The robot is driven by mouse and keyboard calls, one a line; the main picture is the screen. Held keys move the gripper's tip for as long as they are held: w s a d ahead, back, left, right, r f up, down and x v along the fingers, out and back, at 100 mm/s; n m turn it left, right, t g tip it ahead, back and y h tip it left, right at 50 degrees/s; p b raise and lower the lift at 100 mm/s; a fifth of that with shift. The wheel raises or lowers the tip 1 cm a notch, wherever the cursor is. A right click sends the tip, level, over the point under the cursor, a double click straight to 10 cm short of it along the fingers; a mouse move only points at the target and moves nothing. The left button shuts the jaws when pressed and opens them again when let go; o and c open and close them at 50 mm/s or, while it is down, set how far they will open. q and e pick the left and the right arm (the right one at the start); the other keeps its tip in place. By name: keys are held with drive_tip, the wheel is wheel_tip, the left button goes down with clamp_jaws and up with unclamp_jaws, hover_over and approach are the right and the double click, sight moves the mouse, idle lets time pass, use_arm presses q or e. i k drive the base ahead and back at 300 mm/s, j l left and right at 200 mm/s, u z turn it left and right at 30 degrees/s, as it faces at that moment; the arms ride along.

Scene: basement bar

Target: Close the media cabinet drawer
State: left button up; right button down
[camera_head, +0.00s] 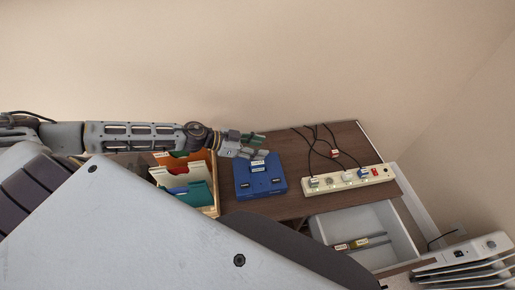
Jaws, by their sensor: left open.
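The media cabinet (284,154) has a dark wooden top. Its white drawer (396,230) stands open at the front right of the cabinet, with a few slim items (360,243) lying inside. My left arm reaches in from the left, and my left gripper (262,146) is open above the cabinet top, just behind the blue box. It is apart from the drawer and holds nothing that I can see. My right gripper is not in view. A large pale part of my own body hides the lower left and part of the cabinet front.
A blue box-like device (259,178) sits mid-cabinet. A wooden crate of folders (184,181) is to its left. A white power strip (347,179) with plugs and black cables lies along the right. A white slatted object (478,262) stands at lower right. The wall is close behind.

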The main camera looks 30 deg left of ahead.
sight(391, 250)
drive_tip(key=k+l, duration=0.5)
drive_tip(key=k, duration=0.2)
drive_tip(key=k+l, duration=0.5)
drive_tip(key=k, duration=0.15)
